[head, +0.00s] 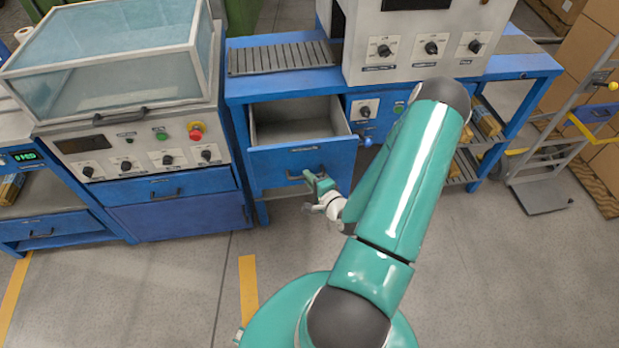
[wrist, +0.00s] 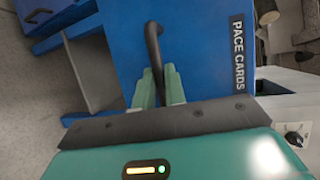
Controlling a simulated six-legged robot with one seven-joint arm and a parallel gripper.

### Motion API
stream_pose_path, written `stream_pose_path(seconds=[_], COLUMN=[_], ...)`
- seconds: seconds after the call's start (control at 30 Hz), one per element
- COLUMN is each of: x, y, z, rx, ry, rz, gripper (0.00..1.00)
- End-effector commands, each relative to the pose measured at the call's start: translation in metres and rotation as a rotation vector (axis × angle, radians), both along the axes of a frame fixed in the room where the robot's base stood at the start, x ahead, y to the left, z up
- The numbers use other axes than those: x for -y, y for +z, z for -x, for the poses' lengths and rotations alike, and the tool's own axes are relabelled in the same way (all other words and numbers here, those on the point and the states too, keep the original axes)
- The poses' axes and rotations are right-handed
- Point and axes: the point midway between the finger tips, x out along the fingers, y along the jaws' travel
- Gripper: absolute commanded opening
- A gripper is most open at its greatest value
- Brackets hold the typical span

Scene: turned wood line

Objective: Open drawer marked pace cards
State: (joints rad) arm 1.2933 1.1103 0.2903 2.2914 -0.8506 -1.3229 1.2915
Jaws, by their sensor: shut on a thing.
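The blue drawer (head: 290,160) stands pulled out from the blue bench in the head view, and its grey inside shows, with nothing visible in it. In the wrist view its blue front (wrist: 200,60) carries the label PACE CARDS (wrist: 238,55). A dark bar handle (wrist: 153,45) is fixed to that front. My gripper (head: 312,180) is at the handle in the head view. In the wrist view the green fingers of my gripper (wrist: 158,85) are shut on the lower part of the handle.
A control cabinet with a glass cover (head: 110,60) stands left of the drawer. A grey machine (head: 420,45) sits on the blue bench (head: 515,65). A hand truck (head: 550,160) and cardboard boxes (head: 590,50) stand at the right. The floor in front is clear.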

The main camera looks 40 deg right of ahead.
Motion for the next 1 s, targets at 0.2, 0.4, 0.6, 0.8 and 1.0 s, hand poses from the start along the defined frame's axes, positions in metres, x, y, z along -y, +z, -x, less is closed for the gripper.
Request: stream_pose_path(seconds=[0.2,0.4,0.6,0.8,1.0], x=[0.001,0.0,0.0,-0.003,-0.01], y=[0.001,0.0,0.0,0.002,0.01], z=[0.0,0.0,0.001,0.015,0.053], rx=[0.002,0.001,0.0,-0.002,-0.002], ry=[-0.001,-0.001,-0.001,-0.001,-0.004], rz=[0.002,0.001,0.001,0.0,-0.001], gripper=[0.0,0.34,0.34,0.34,0.34])
